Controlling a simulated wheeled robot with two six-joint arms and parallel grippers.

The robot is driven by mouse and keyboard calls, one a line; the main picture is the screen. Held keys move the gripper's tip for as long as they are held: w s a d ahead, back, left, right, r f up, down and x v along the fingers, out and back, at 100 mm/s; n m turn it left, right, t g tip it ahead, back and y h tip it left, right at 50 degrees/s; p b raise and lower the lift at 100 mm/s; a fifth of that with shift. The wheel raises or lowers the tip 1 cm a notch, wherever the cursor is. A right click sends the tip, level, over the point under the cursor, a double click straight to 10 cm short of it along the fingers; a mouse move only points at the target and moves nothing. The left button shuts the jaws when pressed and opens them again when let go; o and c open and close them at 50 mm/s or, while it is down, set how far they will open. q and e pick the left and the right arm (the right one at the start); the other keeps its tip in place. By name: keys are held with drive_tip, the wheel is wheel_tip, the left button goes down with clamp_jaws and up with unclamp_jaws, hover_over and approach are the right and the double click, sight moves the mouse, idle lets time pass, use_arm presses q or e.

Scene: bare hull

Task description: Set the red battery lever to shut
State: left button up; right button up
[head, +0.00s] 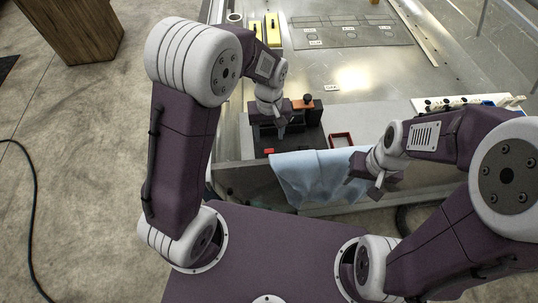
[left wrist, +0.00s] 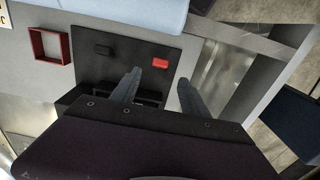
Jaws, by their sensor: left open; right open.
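The red lever (left wrist: 160,63) is a small red block on a dark panel (left wrist: 122,50) in the left wrist view. It also shows in the head view (head: 269,151) at the panel's near edge. I cannot tell its setting from its shape. My left gripper (head: 281,133) is over the dark panel. In the left wrist view its fingers (left wrist: 159,77) are spread, with the red lever seen beyond the gap between the tips. Contact does not show. My right gripper (head: 372,188) is open and empty, beside the blue cloth, away from the panel.
A blue cloth (head: 318,173) hangs over the near edge, right of the panel. A red-rimmed square (head: 341,141) lies beside the panel. An orange part with a black knob (head: 306,100) is behind it. A white strip (head: 460,102) lies at right.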

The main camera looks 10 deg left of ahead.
sight(269, 151)
use_arm(q)
wheel_tip(269, 151, down, 9)
drive_tip(key=b, duration=0.4)
drive_tip(key=shift+r, duration=0.1)
clamp_jaws()
idle(1.2)
